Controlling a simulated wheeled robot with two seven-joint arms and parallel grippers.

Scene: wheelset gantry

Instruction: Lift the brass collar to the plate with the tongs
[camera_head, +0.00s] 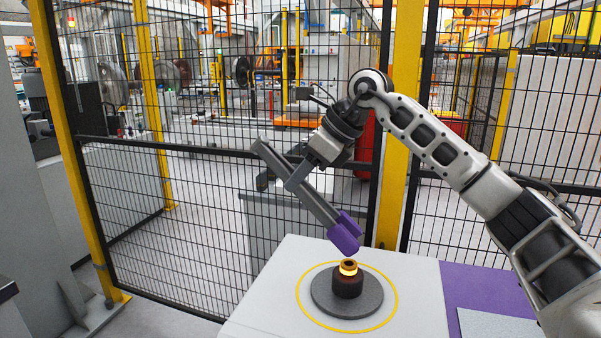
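The brass collar (348,268) is a glowing orange-yellow ring around the top of a short dark brown cylinder (348,285). The cylinder stands on a dark grey round disc (325,302). My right gripper (297,179) is shut on the tongs (318,207), a pair of long grey bars with purple tips (344,233). The tongs slant down to the right, with their tips just above the collar. I cannot tell whether they touch it. A light grey flat plate (495,325) shows partly at the lower right edge. My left gripper is not in view.
The disc lies inside a yellow ring (300,302) on a light grey table (260,308). A purple surface (480,289) adjoins it on the right. A mesh fence (215,190) with a yellow post (397,150) stands close behind. A grey box (275,222) stands behind the table.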

